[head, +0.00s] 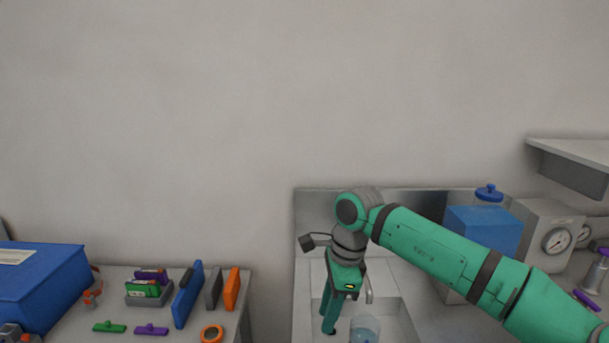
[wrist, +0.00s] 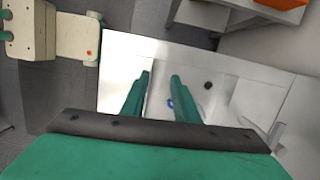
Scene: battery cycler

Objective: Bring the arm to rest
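My green arm reaches in from the right in the head view, with its elbow raised and its last part hanging down over a sink. My gripper (head: 328,327) points down into the sink basin (head: 400,315). In the wrist view the two green fingers of my gripper (wrist: 160,82) stand apart with a gap between them. Nothing shows held between them. A clear beaker (head: 364,330) with bluish contents is in the basin just right of the gripper in the head view.
A faucet (head: 369,290) stands close to my gripper. A blue box (head: 484,232) and a gauge unit (head: 548,235) stand at the right under a shelf (head: 575,152). On the left bench are a blue case (head: 45,285), battery holders (head: 149,292) and an orange ring (head: 211,334).

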